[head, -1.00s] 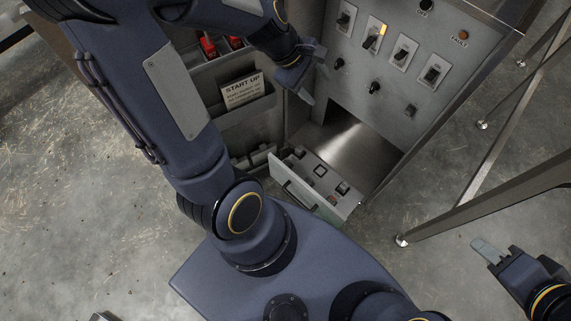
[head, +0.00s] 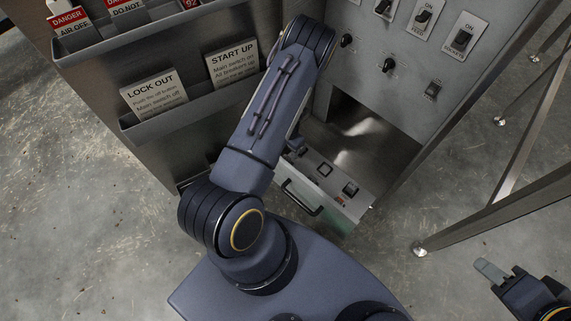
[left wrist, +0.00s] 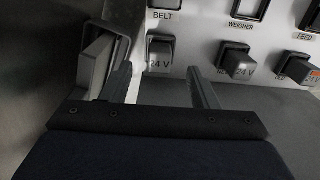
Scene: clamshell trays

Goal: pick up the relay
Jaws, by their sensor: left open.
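My left gripper (left wrist: 158,70) is open, with one finger to each side of this relay in the picture; contact cannot be told. Two more 24 V blocks, one under WEIGHER (left wrist: 236,62) and one under FEED (left wrist: 297,69), stand to the right. In the head view, the open drawer (head: 329,208) holds dark blocks (head: 350,189); my arm hides my left gripper and part of the drawer. My right gripper (head: 498,273) is at the lower right, away from the drawer; its opening is unclear.
The cabinet's switch panel (head: 405,55) rises behind the drawer. Racks with a LOCK OUT card (head: 153,95) and a START UP card (head: 232,62) are at the left. A metal stand leg (head: 490,213) is at the right. In the left wrist view, a pale slab (left wrist: 97,62) stands close beside the left finger.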

